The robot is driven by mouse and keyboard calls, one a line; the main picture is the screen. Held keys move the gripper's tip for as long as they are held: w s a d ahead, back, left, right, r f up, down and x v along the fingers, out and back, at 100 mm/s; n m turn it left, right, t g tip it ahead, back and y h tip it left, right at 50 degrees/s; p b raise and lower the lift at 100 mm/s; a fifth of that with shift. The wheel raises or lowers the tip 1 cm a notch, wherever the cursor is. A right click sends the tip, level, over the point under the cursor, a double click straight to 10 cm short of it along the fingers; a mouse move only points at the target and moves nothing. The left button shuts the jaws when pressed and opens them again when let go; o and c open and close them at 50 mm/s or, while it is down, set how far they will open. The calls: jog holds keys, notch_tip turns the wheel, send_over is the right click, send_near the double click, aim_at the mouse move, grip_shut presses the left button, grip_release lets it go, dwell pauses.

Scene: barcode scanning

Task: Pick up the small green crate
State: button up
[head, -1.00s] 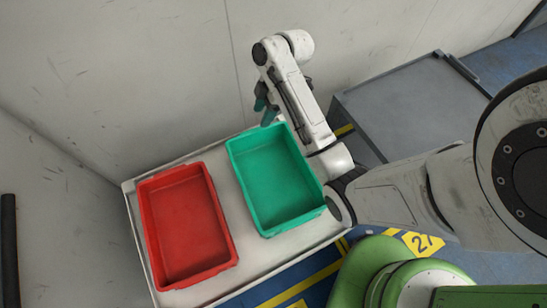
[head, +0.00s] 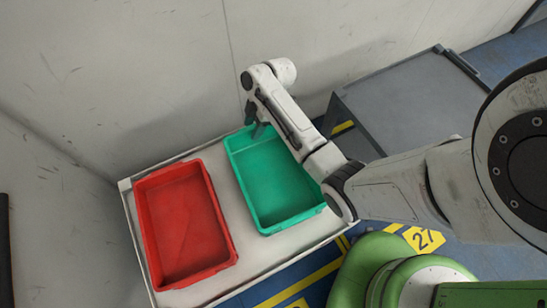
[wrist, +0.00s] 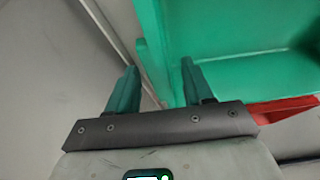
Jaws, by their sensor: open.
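The small green crate (head: 272,190) stands empty on a white table (head: 258,252), right of the red crate. My gripper (head: 258,130) is at the crate's far short wall in the head view, with its fingers pointing down and partly hidden by my arm. In the wrist view my gripper (wrist: 158,78) is open, with two teal fingers apart. The green crate (wrist: 240,28) fills the upper right there. Its wall edge appears between the fingers, the right finger over the crate side and the left finger outside. I cannot tell whether either finger touches it.
A red crate (head: 185,222) stands close on the left of the green one, and a bit of it shows in the wrist view (wrist: 280,110). A wall (head: 120,70) rises behind the table. A grey cabinet (head: 410,105) stands to the right.

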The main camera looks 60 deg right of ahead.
jog(key=shift+f, duration=0.15)
grip_shut()
dwell(0.4)
